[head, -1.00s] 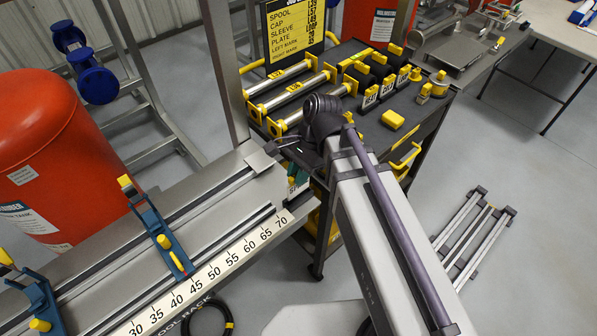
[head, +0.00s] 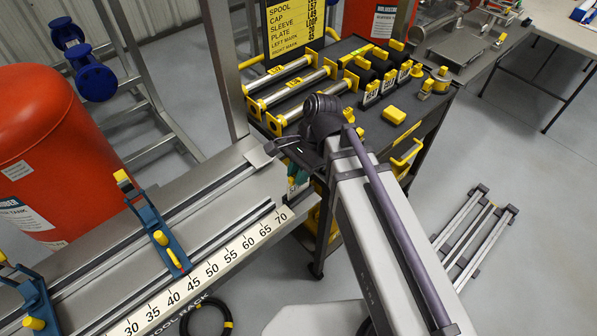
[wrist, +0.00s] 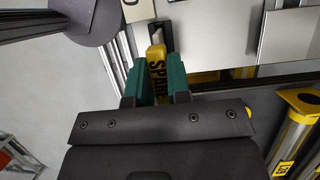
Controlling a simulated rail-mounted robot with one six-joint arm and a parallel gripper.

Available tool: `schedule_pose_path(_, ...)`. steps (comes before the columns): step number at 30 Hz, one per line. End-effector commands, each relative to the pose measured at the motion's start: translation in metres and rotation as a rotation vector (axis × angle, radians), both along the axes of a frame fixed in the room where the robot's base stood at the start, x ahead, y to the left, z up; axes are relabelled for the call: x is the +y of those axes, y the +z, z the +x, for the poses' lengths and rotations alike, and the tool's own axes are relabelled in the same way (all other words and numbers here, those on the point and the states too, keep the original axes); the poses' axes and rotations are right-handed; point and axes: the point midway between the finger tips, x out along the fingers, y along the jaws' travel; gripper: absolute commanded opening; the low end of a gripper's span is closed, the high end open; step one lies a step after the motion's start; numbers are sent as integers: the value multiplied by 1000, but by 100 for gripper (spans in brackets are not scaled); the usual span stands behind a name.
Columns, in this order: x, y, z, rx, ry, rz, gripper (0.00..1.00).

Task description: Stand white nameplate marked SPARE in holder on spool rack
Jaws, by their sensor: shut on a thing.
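My gripper (wrist: 158,90) has green fingers and is shut on the nameplate marked SPARE (wrist: 157,72), whose yellow part shows between them in the wrist view. In the head view my gripper (head: 290,170) is at the right end of the spool rack (head: 237,262), past the 70 mark. A small pale piece of the plate (head: 292,188) shows just below the fingers there. A small dark piece (wrist: 157,33), perhaps the holder, lies just ahead of the plate in the wrist view. I cannot tell whether the plate touches it; its lower part is hidden.
Blue brackets with yellow knobs (head: 158,235) stand on the rack's rails. A dark cart (head: 420,112) behind my arm carries yellow-ended spools (head: 290,82), black plates and yellow parts. A red tank (head: 40,150) stands at the left. A low frame (head: 470,235) lies on the floor at right.

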Motion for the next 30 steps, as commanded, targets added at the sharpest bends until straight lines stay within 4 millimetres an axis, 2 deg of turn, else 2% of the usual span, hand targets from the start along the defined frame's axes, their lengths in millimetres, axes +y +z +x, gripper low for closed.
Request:
schedule_pose_path(3, 0, -6, 0, 0, 0, 0, 0)
schedule_pose_path(29, 0, -12, 0, 0, 0, 0, 0)
schedule_pose_path(30, 0, -12, 0, 0, 0, 0, 18)
